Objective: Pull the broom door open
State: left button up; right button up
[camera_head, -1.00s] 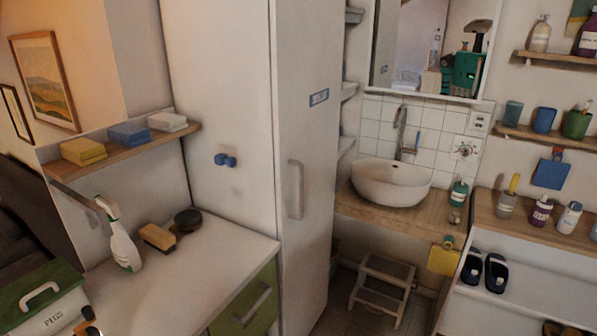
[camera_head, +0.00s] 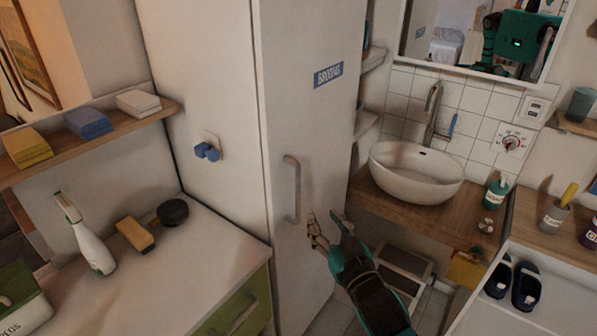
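The broom door (camera_head: 322,130) is a tall white panel with a blue "BROOMS" label (camera_head: 328,76). It looks shut. Its grey vertical bar handle (camera_head: 293,190) is on the door's left part. My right gripper (camera_head: 320,222) is in front of the lower door, just right of the handle's lower end and apart from it in the picture. Its fingers look spread, with nothing between them. The arm comes up from the bottom right. My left gripper is not in view.
A counter (camera_head: 150,240) with a spray bottle (camera_head: 88,240) and brushes stands at the left. A washbasin (camera_head: 415,172) on a wooden top (camera_head: 450,215) is to the right. A step stool (camera_head: 400,270) stands below it, partly behind my arm.

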jog(key=p, duration=0.1)
send_near(299, 181)
jog(key=x, duration=0.3)
jog(key=p+x, duration=0.1)
jog(key=x, duration=0.5)
jog(key=shift+a+r, duration=0.1)
jog(key=shift+r, duration=0.15)
jog(key=shift+w+a, duration=0.2)
jog(key=shift+w, duration=0.45)
jog(key=shift+w+f, duration=0.1)
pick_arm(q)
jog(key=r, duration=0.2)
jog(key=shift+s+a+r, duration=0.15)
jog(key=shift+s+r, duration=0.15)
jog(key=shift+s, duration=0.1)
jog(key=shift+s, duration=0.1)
pick_arm(e)
grip_shut()
jog(key=shift+w+f, duration=0.1)
